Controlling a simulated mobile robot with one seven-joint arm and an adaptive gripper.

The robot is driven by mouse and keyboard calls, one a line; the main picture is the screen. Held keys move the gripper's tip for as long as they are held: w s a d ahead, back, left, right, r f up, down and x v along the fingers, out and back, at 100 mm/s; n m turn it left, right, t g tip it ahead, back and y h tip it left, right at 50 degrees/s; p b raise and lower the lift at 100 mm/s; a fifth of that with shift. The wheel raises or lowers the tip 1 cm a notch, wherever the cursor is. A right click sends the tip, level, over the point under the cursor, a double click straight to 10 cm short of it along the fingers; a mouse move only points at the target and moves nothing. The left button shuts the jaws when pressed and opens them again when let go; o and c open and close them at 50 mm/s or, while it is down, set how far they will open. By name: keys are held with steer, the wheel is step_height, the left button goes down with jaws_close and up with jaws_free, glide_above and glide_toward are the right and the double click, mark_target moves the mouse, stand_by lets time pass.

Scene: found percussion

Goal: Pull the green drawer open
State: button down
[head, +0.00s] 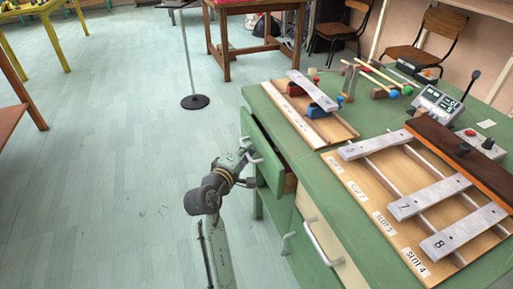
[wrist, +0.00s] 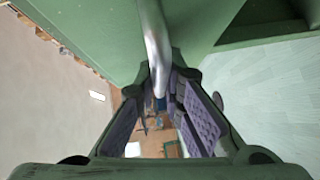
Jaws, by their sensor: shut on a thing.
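The green drawer (head: 269,168) is at the left side of the green workbench, and its front stands out from the bench with a dark gap beside it. My gripper (head: 246,157) is at the drawer's front, shut on its metal handle. In the wrist view the silver handle (wrist: 154,42) runs down between my gripper's two padded fingers (wrist: 160,95). The green surface behind the handle (wrist: 95,25) fills the top of that view. The gripper partly hides the handle in the head view.
A cream drawer (head: 330,240) with a metal handle is below and to the right. On the bench lie a wooden tray with metal bars (head: 410,195), a smaller tray (head: 310,115) and a meter (head: 437,103). The floor (head: 110,170) left of my arm is clear; a stand base (head: 195,101) is farther back.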

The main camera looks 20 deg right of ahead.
steer(key=a+p, duration=0.1)
steer(key=a, duration=2.3)
steer(key=shift+s+a, duration=0.35)
steer(key=shift+s, duration=0.05)
steer(key=c, duration=1.7)
jaws_free()
steer(key=shift+s+a, duration=0.1)
steer(key=v, duration=1.1)
steer(key=shift+s+a+r, duration=0.15)
steer(key=shift+s+a, duration=0.1)
